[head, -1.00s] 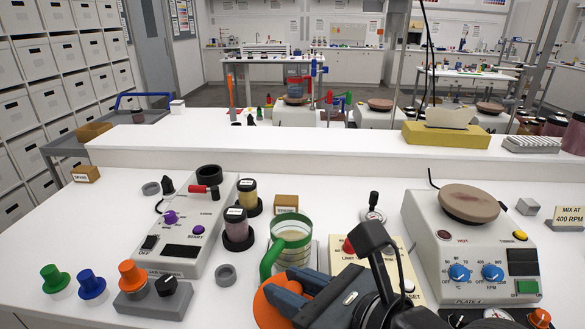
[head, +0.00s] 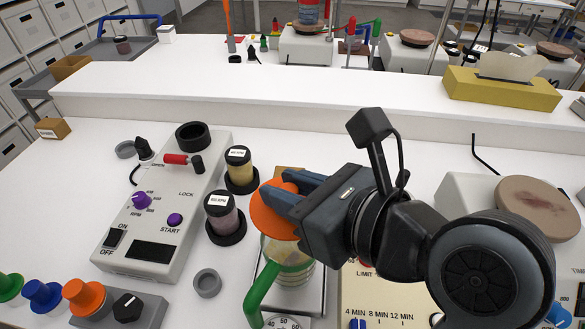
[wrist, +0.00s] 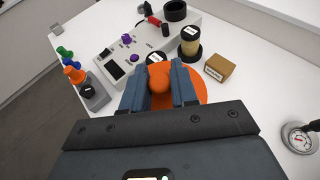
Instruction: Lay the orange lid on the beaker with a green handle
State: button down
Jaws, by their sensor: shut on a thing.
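The orange lid (head: 270,208) is held in my gripper (head: 283,196), which is shut on its knob. In the wrist view the knob (wrist: 160,92) sits between the two fingers, with the lid's disc below. The beaker (head: 287,258) has a green handle (head: 262,295) on its left side and stands on a scale-like plate. In the head view the lid is tilted and overlaps the beaker's upper rim, hiding much of it. I cannot tell whether the lid touches the beaker. The beaker is hidden in the wrist view.
Two lidded jars (head: 239,168) (head: 222,214) stand in dark rings left of the beaker. A control box (head: 165,205) lies further left. A timer box (head: 385,300) is close on the right. A small grey ring (head: 207,282) lies on the white bench.

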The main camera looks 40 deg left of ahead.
jog(key=shift+d, duration=0.15)
jog(key=shift+f+b, duration=0.45)
jog(key=shift+f, duration=2.25)
jog(key=shift+f, duration=0.75)
jog(key=c, duration=0.8)
grip_release()
jog(key=shift+r+p, duration=0.55)
jog(key=shift+r, duration=2.45)
